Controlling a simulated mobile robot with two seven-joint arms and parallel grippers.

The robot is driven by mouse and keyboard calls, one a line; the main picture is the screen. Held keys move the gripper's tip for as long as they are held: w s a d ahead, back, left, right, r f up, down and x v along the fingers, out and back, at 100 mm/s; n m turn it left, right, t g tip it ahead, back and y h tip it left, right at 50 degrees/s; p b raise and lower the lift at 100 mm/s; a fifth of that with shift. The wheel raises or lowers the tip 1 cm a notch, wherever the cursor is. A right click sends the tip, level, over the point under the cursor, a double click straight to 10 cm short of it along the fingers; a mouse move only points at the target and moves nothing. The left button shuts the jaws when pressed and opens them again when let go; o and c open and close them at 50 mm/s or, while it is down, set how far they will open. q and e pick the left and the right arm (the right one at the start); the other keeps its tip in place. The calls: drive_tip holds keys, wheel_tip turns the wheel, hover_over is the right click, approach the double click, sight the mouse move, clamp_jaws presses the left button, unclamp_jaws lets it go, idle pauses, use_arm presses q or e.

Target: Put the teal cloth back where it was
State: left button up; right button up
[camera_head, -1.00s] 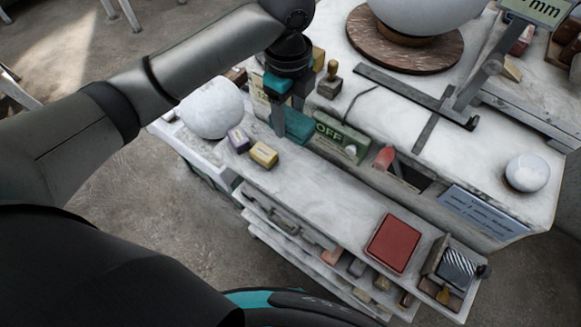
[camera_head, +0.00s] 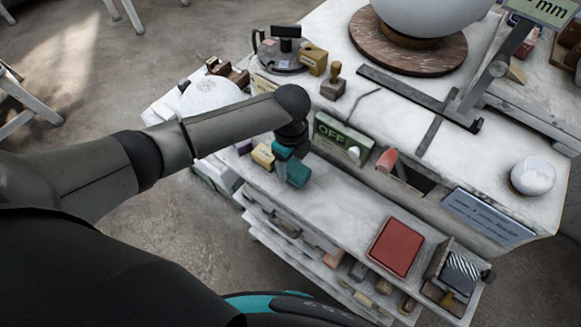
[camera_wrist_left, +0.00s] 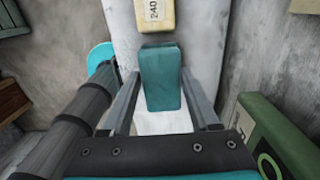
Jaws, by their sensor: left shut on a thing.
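The teal cloth (camera_head: 298,174) looks like a small folded block. My left gripper (camera_head: 286,170) is shut on it, over the narrow white shelf (camera_head: 340,208) on the near side of the bench. In the left wrist view the teal cloth (camera_wrist_left: 160,78) sits between the two fingers. A yellow block marked 240 (camera_wrist_left: 155,14) lies just beyond it there, and it shows in the head view (camera_head: 263,156) left of the gripper. I cannot tell whether the cloth touches the shelf. My right gripper is not in view.
A green OFF box (camera_head: 341,139) stands close behind the gripper. A white sphere (camera_head: 209,94) is partly behind my left arm. A red pad (camera_head: 396,247) lies on the shelf's right part. The shelf between cloth and pad is clear.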

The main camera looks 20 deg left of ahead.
sight(291, 166)
use_arm(q)
drive_tip(key=shift+f, duration=1.05)
drive_tip(key=o, duration=1.4)
drive_tip(key=shift+f, duration=0.1)
drive_tip(key=shift+c, duration=0.2)
drive_tip(key=shift+r, duration=0.25)
wheel_tip(291, 166, up, 12)
drive_tip(key=p, duration=0.1)
drive_tip(key=shift+f, duration=0.15)
